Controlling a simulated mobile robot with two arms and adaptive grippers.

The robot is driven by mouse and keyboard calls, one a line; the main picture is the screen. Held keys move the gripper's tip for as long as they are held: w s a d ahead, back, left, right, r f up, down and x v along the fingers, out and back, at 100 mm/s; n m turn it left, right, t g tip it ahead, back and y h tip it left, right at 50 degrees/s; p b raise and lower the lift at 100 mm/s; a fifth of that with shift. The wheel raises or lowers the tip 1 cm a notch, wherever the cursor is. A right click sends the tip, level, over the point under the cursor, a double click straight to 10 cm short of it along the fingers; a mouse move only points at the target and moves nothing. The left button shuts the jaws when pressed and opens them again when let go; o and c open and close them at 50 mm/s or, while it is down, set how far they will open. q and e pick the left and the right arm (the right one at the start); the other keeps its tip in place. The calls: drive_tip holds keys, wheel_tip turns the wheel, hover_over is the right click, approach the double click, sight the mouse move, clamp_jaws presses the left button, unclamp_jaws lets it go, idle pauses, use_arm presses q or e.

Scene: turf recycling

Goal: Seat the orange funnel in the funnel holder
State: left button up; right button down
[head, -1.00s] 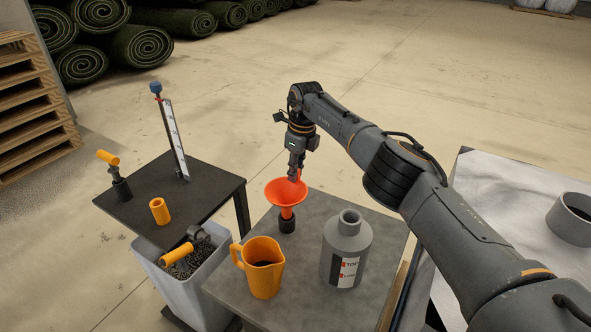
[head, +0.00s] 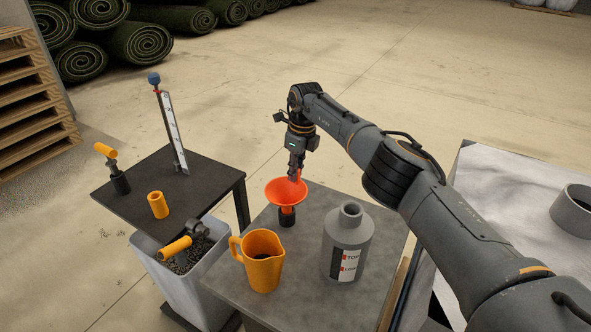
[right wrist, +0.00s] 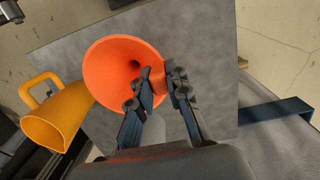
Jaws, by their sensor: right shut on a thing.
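The orange funnel (head: 274,194) is upright, mouth up, directly above the black funnel holder (head: 287,217) on the grey table. A short length of its stem shows above the holder; how far the stem reaches into it is hidden. My right gripper (head: 294,176) is shut on the funnel's rim at the far right side. In the right wrist view the funnel (right wrist: 110,62) fills the left middle, and my right gripper (right wrist: 162,78) has its two fingers on either side of the rim. The holder is hidden there behind the funnel. My left gripper is not in view.
A yellow jug (head: 262,270) and a grey bottle (head: 346,250) stand on the grey table (head: 230,296) in front of the holder. A dark side table (head: 190,193) holds a gauge and orange-handled parts.

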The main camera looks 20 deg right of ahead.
drive_tip(key=shift+f+b, duration=0.75)
drive_tip(key=shift+f, duration=0.25)
drive_tip(key=c, duration=1.2)
unclamp_jaws()
wheel_tip(320, 180, up, 12)
drive_tip(key=s+d, duration=0.1)
